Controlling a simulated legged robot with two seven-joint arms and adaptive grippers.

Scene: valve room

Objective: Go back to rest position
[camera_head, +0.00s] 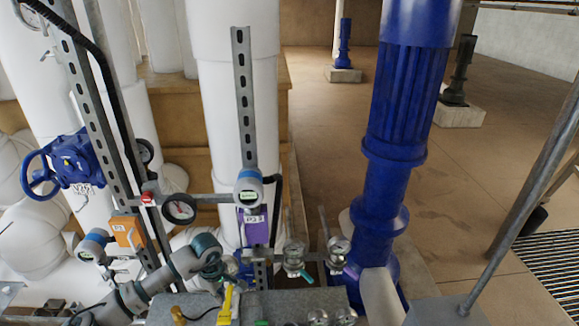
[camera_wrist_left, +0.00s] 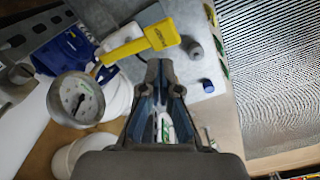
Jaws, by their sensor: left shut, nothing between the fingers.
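My left arm comes in from the lower left of the head view and bends at a teal-ringed wrist. My left gripper (camera_head: 222,274) is small and partly hidden there, just above the grey panel (camera_head: 285,302). In the left wrist view, my left gripper (camera_wrist_left: 160,68) shows its two dark fingers close together, shut with nothing between them. A yellow handle (camera_wrist_left: 140,46) lies beyond the fingertips; it also shows in the head view (camera_head: 226,304). My right gripper is in neither view.
A round gauge (camera_wrist_left: 76,98) is left of the fingers. Slotted metal posts (camera_head: 244,100), an orange box (camera_head: 127,231) and a blue handwheel valve (camera_head: 70,165) stand near my arm. A thick blue pipe (camera_head: 400,110) rises at right. The floor (camera_head: 480,180) beyond it is mostly clear.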

